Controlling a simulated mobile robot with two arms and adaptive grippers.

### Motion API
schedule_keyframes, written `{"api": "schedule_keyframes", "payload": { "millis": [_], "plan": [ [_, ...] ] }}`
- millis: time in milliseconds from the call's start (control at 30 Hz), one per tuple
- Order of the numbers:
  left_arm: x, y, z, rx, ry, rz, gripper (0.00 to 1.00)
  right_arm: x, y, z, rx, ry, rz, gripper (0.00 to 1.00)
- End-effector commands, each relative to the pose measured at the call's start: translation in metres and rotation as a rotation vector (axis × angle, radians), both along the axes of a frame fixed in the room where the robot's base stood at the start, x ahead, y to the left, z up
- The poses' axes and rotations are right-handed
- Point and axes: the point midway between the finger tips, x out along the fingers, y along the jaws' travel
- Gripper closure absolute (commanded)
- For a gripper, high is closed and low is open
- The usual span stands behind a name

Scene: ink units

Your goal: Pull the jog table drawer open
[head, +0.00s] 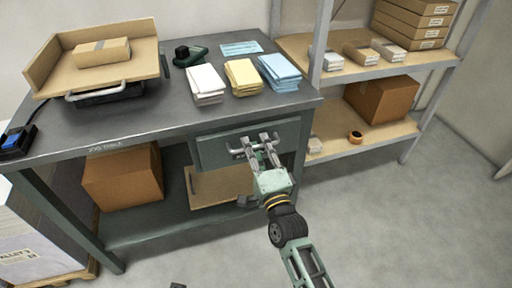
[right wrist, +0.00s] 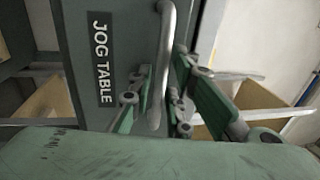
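The jog table drawer (head: 215,152) is a grey-green front under the right part of the workbench top. It looks closed or nearly so. Its label reads JOG TABLE in the right wrist view (right wrist: 103,60). The grey bar handle (right wrist: 166,50) runs across the drawer front. My right gripper (head: 262,142) is at the handle, with one finger on each side of the bar; in the right wrist view its fingers (right wrist: 162,90) lie close against it and look shut on it. The exact contact is partly hidden.
The workbench top (head: 150,122) bears paper stacks (head: 243,77) and a scale with a tray (head: 45,70). A cardboard box (head: 122,180) and a panel stand beneath. A shelf rack (head: 360,140) stands at right. The floor (head: 420,220) at front right is clear.

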Motion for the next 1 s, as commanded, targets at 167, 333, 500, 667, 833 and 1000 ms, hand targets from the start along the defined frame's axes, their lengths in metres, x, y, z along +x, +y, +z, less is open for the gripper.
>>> {"api": "schedule_keyframes", "payload": {
  "millis": [167, 333, 500, 667, 833, 1000],
  "plan": [
    [-0.0005, 0.0001, 0.0008, 0.000, 0.002, 0.000, 0.60, 0.0029, 0.0008, 0.0003, 0.000, 0.001, 0.000, 0.83],
    [-0.0005, 0.0000, 0.0008, 0.000, 0.002, 0.000, 0.60, 0.0026, 0.0007, 0.0002, 0.000, 0.001, 0.000, 0.87],
    [-0.0005, 0.0000, 0.0007, 0.000, 0.001, 0.000, 0.60, 0.0024, 0.0007, 0.0001, -0.001, 0.001, 0.000, 1.00],
    [-0.0004, 0.0000, 0.0006, 0.000, 0.001, 0.000, 0.60, 0.0024, 0.0007, 0.0000, -0.001, 0.001, 0.000, 1.00],
    [-0.0003, 0.0000, 0.0007, 0.000, 0.000, 0.000, 0.60, 0.0023, 0.0006, -0.0003, -0.001, 0.001, 0.000, 1.00],
    [-0.0002, 0.0001, 0.0010, 0.000, 0.000, 0.000, 0.60, 0.0019, 0.0005, -0.0004, -0.002, 0.002, 0.000, 1.00]
  ]
}}
